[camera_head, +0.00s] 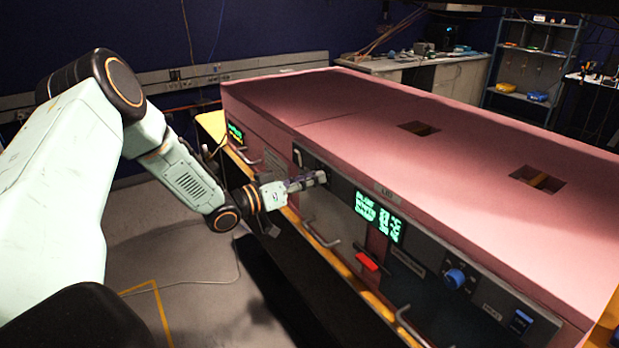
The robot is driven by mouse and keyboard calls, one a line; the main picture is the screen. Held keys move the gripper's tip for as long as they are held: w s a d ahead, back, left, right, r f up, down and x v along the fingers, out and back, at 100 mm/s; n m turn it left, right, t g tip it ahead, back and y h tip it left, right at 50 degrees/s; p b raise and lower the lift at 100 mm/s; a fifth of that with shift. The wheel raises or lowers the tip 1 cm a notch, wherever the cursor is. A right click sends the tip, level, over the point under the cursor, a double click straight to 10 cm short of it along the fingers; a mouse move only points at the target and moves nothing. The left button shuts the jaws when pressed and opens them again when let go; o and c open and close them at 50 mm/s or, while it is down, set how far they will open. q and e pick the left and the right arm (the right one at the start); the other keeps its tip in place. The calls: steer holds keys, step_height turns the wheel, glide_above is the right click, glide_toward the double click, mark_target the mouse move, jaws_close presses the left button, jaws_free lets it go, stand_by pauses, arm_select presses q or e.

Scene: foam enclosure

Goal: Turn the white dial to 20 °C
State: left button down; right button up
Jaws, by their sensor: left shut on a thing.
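My left gripper (308,182) reaches from the left to the front panel of the pink enclosure (330,115). Its fingers are shut on a small pale knob, the white dial (321,177), at the upper part of the dark panel. The fingers cover most of the dial, so its pointer and scale cannot be read. A green lit display (378,216) is just to the right of the dial; its digits are too small to read. My right gripper is not in view.
A blue knob (455,278), a red switch (367,262) and a blue switch (521,320) sit further right and lower on the front. Metal handles (321,235) stick out below the panel. A smaller green display (236,132) is at the left end. Open floor (180,235) lies at left.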

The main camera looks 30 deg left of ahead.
arm_select(q)
steer(key=n, duration=2)
steer(key=shift+n+p, duration=0.35)
steer(key=shift+n, duration=0.05)
steer(key=c, duration=1.1)
jaws_free()
steer(key=shift+s, duration=0.1)
